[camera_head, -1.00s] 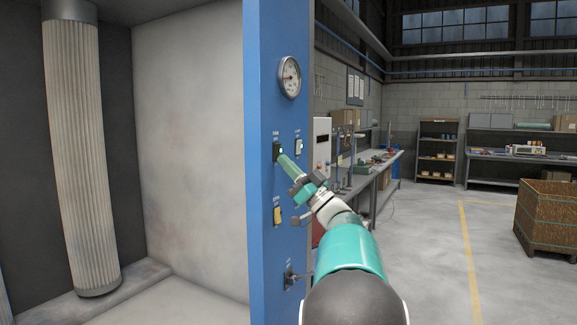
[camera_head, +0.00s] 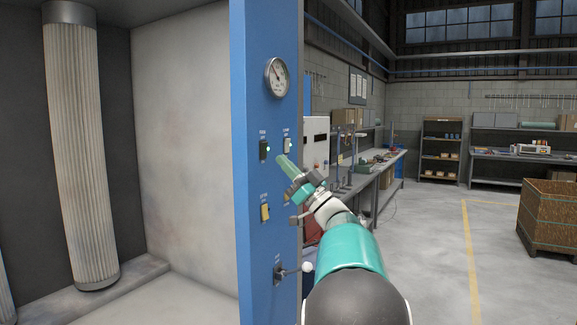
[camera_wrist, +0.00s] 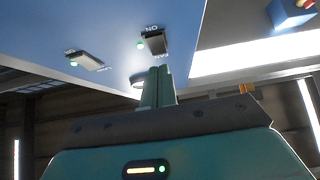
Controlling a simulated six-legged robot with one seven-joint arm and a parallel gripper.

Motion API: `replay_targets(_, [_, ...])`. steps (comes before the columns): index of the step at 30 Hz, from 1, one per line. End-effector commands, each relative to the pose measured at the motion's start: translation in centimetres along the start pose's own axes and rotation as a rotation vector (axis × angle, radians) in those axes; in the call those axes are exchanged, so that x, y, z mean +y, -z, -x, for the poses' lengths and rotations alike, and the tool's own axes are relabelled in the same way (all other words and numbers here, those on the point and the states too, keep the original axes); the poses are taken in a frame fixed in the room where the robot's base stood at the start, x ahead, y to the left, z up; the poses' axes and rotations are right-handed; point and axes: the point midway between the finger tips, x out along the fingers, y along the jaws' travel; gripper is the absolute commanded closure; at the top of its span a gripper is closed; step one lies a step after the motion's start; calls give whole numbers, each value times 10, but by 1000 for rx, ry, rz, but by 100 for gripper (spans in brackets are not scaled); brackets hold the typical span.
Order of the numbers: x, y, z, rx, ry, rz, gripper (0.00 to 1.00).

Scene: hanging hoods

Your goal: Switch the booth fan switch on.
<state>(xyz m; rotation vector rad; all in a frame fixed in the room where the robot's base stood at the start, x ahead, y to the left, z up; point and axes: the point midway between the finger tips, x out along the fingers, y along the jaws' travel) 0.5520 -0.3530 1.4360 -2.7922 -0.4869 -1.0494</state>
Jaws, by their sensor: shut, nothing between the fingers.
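The booth fan switch (camera_head: 264,150) is a dark rocker on the narrow blue panel face, under a small label that seems to read FAN. A green light glows beside it. My gripper (camera_head: 281,159) is shut and empty, its green fingertips just right of and slightly below this switch, apparently apart from it. In the wrist view, the shut fingers (camera_wrist: 158,84) point up at the panel, below a dark rocker (camera_wrist: 155,42) with a lit green light. I cannot read the rocker's exact tilt.
A pale switch (camera_head: 288,145) with a green light sits to the right. Below are a yellow switch (camera_head: 265,212), another partly hidden by my arm, and a lever with a pale knob (camera_head: 305,267). A round gauge (camera_head: 277,77) is above. The open booth lies left; a workbench stands behind.

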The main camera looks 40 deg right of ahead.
Motion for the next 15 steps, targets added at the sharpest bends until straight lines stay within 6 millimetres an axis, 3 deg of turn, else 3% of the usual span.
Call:
replay_targets(5, [2,-3,2,-4,0,-3,100])
replay_targets(9, [1,-1,29,-1,-3,-1,100])
replay_targets(15, [3,-13,65,-5,-5,-2,100])
